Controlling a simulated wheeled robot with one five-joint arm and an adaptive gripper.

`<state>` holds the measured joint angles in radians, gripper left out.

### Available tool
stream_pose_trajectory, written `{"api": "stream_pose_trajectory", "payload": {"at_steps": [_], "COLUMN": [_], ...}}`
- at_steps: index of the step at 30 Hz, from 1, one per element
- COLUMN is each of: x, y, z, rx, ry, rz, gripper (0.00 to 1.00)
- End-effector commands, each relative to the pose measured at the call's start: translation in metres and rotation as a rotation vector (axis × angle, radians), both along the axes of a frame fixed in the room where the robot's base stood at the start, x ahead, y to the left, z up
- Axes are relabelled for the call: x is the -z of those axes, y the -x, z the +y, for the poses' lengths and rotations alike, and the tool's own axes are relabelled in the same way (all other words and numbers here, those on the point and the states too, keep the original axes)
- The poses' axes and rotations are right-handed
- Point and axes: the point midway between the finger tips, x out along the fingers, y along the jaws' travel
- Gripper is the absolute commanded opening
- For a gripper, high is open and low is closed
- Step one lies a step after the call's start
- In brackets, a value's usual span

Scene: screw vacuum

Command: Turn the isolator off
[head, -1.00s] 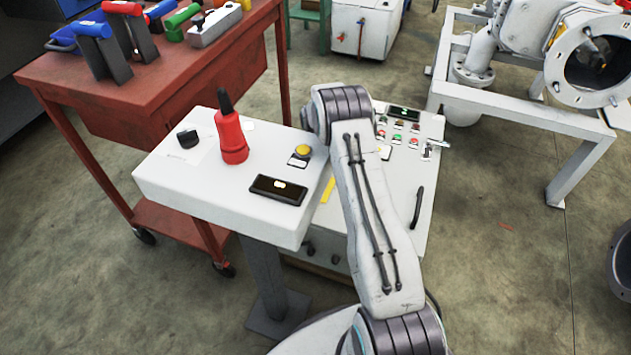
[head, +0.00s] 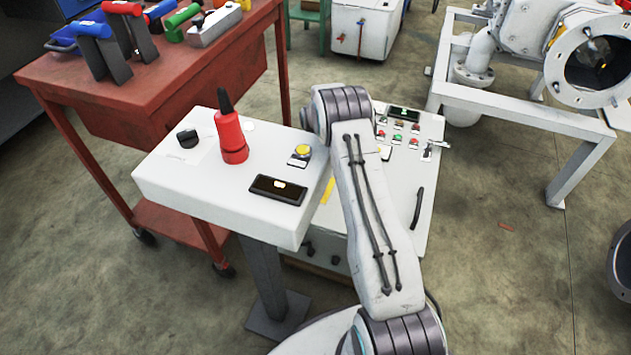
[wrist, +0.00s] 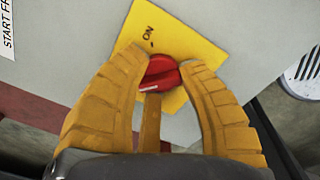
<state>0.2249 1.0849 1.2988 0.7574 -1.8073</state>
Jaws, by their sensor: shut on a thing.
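The isolator's red rotary knob (wrist: 160,76) sits on a yellow plate (wrist: 139,32) in the wrist view. The letters ON are printed on the plate above the knob. A pale line shows on the knob's lower left side. My gripper (wrist: 160,62) has its yellow fingers on either side of the knob, shut on it. Part of the plate and the knob's sides are hidden by the fingers. In the head view my arm hides my gripper and the knob.
A white pedestal box (head: 217,194) carries a red bottle-shaped item (head: 231,138), a yellow button (head: 302,151) and a black phone-like panel (head: 278,189). Behind my arm is a white control cabinet (head: 394,217) with buttons. A red cart (head: 160,87) stands left. Open floor lies right.

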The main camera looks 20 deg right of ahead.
Motion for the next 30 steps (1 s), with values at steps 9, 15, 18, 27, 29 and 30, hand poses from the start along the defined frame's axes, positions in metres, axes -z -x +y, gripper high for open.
{"api": "stream_pose_trajectory", "payload": {"at_steps": [9, 15, 18, 27, 29, 30], "x": [0.003, 0.002, 0.001, -0.003, -0.007, -0.012], "y": [0.002, 0.001, 0.001, 0.000, 0.000, 0.000], "z": [0.000, 0.000, 0.000, 0.000, 0.000, 0.000], "rx": [-0.001, 0.000, 0.000, 0.000, 0.000, 0.000], "ry": [-0.002, -0.001, -0.001, 0.000, 0.000, 0.000], "rz": [0.006, 0.003, 0.002, 0.000, 0.000, -0.001], "gripper": [0.40, 0.57, 0.64, 0.64, 0.64, 0.64]}}
